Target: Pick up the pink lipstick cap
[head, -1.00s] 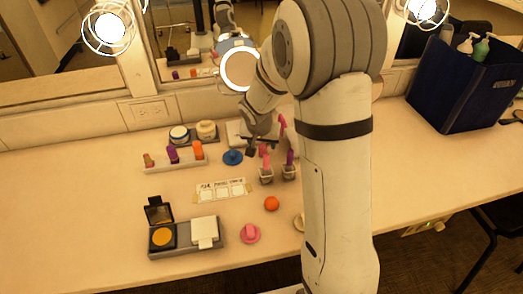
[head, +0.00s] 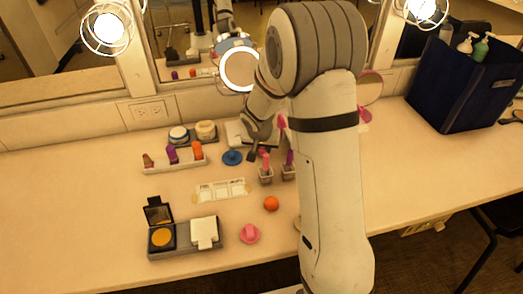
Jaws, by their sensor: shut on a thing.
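A small pink lipstick cap (head: 265,157) stands upright over a small clear-grey holder, just right of the blue disc. My gripper (head: 258,152) is at it, pointing down, with a dark finger at the cap's left side. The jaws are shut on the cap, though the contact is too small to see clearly. A purple lipstick (head: 290,158) stands in a similar holder to the right, partly beside my arm.
A tray (head: 190,163) with several lipsticks stands at the left, jars behind it. A blue disc (head: 232,158), label card (head: 221,190), orange ball (head: 271,203), pink puff (head: 250,234) and compact tray (head: 188,250) lie around. The left counter is clear.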

